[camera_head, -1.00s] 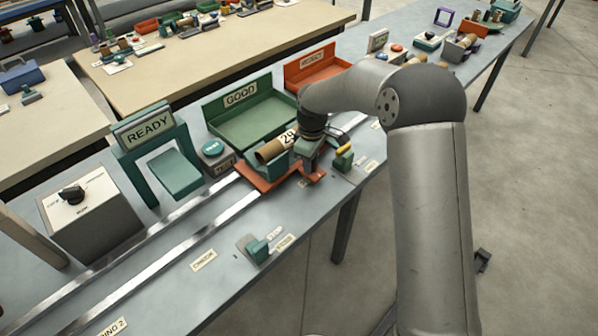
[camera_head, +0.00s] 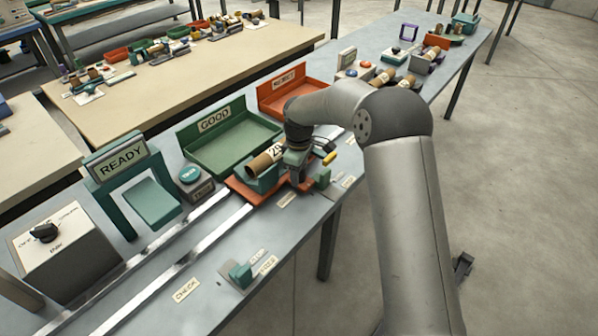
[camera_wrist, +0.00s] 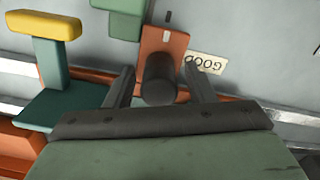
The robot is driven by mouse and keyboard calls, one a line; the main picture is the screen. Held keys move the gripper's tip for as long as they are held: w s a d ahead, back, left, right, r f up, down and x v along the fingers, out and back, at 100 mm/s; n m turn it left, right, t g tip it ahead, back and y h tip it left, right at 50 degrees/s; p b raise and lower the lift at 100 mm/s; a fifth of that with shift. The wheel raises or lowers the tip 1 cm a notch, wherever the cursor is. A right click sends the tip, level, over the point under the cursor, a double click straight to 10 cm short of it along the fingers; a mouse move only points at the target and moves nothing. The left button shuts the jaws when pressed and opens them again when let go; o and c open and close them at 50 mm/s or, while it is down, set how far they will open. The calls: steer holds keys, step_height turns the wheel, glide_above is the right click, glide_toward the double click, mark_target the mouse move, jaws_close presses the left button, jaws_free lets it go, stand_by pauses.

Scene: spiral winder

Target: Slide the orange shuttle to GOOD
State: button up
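The orange shuttle (camera_head: 236,188) sits on the two rails and carries a green cradle with a cardboard tube (camera_head: 265,161) tagged 29 in it. It stands in front of the green GOOD tray (camera_head: 228,160). In the wrist view, the shuttle's orange tab (camera_wrist: 161,40) bears a dark round knob (camera_wrist: 160,82). My gripper (camera_wrist: 160,85) straddles this knob, one finger on each side, with a narrow gap visible at both. The GOOD label (camera_wrist: 205,63) lies beside the tab, to its right in the wrist view. In the head view my wrist hides the knob and fingers.
A green block with a yellow bar (camera_wrist: 43,27) stands near the shuttle. The red REJECT tray (camera_head: 300,92) is farther along the bench. The READY frame (camera_head: 115,160) and a control box (camera_head: 70,250) stand at the left. The rails (camera_head: 185,262) are clear to the left.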

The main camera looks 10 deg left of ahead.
step_height(320, 180, up, 17)
steer(key=b, duration=0.1)
steer(key=shift+r, duration=0.15)
stand_by(0.4)
